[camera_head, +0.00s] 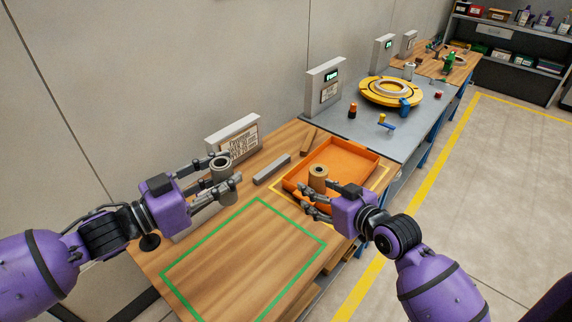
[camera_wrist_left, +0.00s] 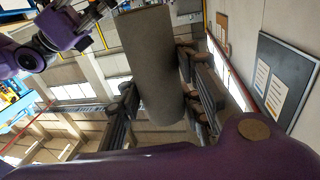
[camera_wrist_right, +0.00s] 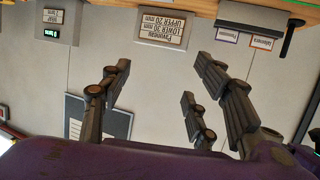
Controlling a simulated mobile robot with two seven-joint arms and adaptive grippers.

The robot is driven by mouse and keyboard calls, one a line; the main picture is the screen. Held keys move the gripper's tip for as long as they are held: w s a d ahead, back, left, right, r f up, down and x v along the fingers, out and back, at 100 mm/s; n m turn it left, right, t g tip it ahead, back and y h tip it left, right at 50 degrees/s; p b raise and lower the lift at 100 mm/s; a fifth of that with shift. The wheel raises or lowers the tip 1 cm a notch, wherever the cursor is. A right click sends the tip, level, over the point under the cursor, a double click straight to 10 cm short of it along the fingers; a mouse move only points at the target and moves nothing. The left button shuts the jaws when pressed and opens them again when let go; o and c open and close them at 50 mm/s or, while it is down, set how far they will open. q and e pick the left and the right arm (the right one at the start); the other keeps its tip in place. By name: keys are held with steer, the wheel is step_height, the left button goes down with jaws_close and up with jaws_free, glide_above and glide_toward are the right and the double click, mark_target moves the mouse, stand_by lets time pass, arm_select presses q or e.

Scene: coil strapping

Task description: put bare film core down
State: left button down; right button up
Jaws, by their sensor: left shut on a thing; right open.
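A grey hollow cylinder, the bare film core (camera_head: 221,170), is in my left gripper (camera_head: 229,172), above the left back part of the wooden table. It is roughly upright in the head view, its dark bore facing up. The left wrist view shows the core (camera_wrist_left: 152,70) large between the fingers. A tan roll (camera_head: 318,182) with a hole in its top stands upright at the near left part of the orange tray (camera_head: 345,155). My right gripper (camera_head: 308,199) is open just in front of the roll. In the right wrist view its fingers have nothing between them.
A green outline (camera_head: 207,249) marks a bare area of the wooden table. A grey bar (camera_head: 272,169) lies left of the tray, and a sign (camera_head: 238,142) stands at the wall. A grey bench (camera_head: 360,118) with a yellow ring (camera_head: 391,91) stands beyond.

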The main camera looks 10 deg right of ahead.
steer(key=s+a+r+n+g+y, duration=0.1)
steer(key=a+r+n+g+y, duration=0.2)
steer(key=r, duration=0.6)
steer(key=s+a+r+n+g+y, duration=0.1)
steer(key=s+a+r+n+y, duration=0.25)
steer(key=r, duration=0.65)
steer(key=n+g, duration=0.3)
steer(key=g, duration=0.1)
glide_above(236, 202)
steer(key=shift+y, duration=0.45)
steer(key=f, duration=0.5)
steer(key=shift+w+f, duration=0.2)
steer(key=shift+f, duration=0.2)
steer(key=shift+d, duration=0.1)
steer(key=c, duration=1)
arm_select(q)
steer(key=c, duration=1.2)
jaws_free()
arm_select(e)
steer(key=shift+c, duration=1.2)
arm_select(q)
steer(key=shift+o, duration=0.2)
